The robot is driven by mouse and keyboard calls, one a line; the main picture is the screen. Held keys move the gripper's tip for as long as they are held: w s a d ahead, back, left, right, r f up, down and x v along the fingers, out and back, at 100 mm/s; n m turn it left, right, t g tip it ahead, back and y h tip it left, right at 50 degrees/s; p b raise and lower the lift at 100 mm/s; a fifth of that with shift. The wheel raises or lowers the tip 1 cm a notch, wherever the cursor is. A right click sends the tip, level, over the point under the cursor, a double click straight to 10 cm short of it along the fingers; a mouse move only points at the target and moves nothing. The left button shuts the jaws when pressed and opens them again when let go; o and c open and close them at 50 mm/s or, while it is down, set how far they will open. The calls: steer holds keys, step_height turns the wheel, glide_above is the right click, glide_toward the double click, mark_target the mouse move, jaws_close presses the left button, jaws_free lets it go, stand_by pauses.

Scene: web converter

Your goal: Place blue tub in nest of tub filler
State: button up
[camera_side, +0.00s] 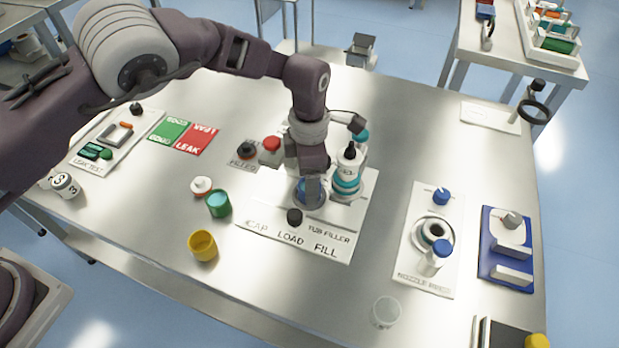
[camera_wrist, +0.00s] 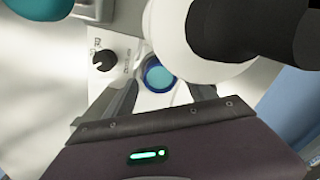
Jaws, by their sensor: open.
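The blue tub (camera_side: 299,194) stands upright on the white tub filler (camera_side: 345,215), at the nest area beside the dispenser bottle (camera_side: 347,178) with teal bands. In the wrist view the tub (camera_wrist: 158,75) shows as a blue ring with teal inside. My gripper (camera_side: 311,187) is right over the tub, pointing down, with its jaws open around or just above the rim. The gripper hides much of the tub and the nest, so I cannot tell if the tub is fully seated. The filler's black knob (camera_side: 294,216) is in front of it.
A nozzle plate (camera_side: 426,265) and a blue tray (camera_side: 505,262) are at right. A clear cup (camera_side: 386,311) stands at the front.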

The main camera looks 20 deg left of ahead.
step_height(320, 180, up, 12)
steer(key=shift+f, duration=0.15)
steer(key=s+a+r+m+t+h, duration=0.1)
steer(key=s+a+r+m, duration=0.5)
steer(key=a+r, duration=0.35)
steer(key=s+a+r+m+t+h, duration=0.1)
steer(key=s+a+r+m, duration=0.4)
steer(key=a+r, duration=0.4)
steer(key=s+a+f+m+t+y, duration=0.1)
steer(key=s+a+m, duration=0.2)
steer(key=s+m, duration=0.3)
steer(key=s+a+f+m+t+y, duration=0.1)
steer(key=s+m, duration=0.5)
steer(key=s, duration=0.6)
steer(key=shift+s+a+f+m+t, duration=0.2)
steer(key=shift+a+m+t, duration=0.1)
steer(key=shift+a+t, duration=0.6)
